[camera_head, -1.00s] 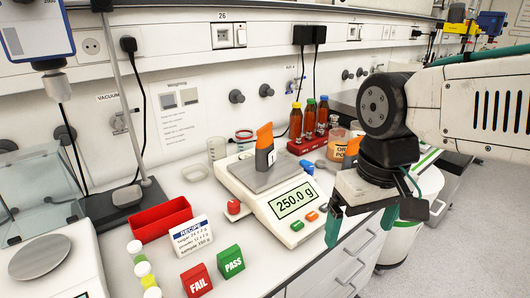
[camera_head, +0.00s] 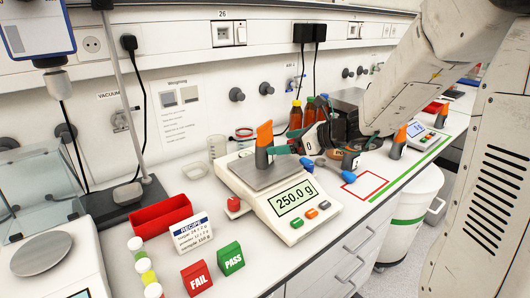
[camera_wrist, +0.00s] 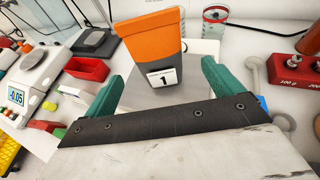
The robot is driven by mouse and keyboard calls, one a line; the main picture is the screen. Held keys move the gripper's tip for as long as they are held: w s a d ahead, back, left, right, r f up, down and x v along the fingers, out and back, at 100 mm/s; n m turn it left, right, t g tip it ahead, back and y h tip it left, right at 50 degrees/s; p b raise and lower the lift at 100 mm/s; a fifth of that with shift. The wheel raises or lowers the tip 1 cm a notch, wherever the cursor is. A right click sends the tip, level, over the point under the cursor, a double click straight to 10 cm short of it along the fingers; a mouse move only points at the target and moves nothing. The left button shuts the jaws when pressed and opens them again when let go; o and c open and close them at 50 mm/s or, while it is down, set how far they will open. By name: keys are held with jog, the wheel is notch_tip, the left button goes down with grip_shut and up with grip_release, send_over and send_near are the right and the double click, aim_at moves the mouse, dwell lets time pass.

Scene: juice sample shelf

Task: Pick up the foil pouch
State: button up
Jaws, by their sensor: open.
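An orange and dark grey pouch (camera_head: 264,146) stands upright on the pan of the scale (camera_head: 290,200), which reads 250.0 g. In the wrist view the pouch (camera_wrist: 150,50) shows a white label with "1", ahead of my gripper and between the lines of its fingers. My gripper (camera_wrist: 163,72) is open, with green fingers spread wide and nothing held. In the head view my gripper (camera_head: 290,156) is just right of the pouch, at about its height. I cannot tell whether a finger touches it.
Behind my gripper are brown bottles (camera_head: 296,116) in a rack. Another orange-topped pouch (camera_head: 398,142) stands to the right, near a red outlined square (camera_head: 364,184). A red tray (camera_head: 162,218), PASS block (camera_head: 230,259) and FAIL block (camera_head: 196,279) are on the left.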

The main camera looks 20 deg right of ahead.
aim_at(269, 144)
jog(key=x, duration=0.7)
jog(key=shift+a+f, duration=0.2)
jog(key=c, duration=1.3)
jog(key=shift+r, duration=0.2)
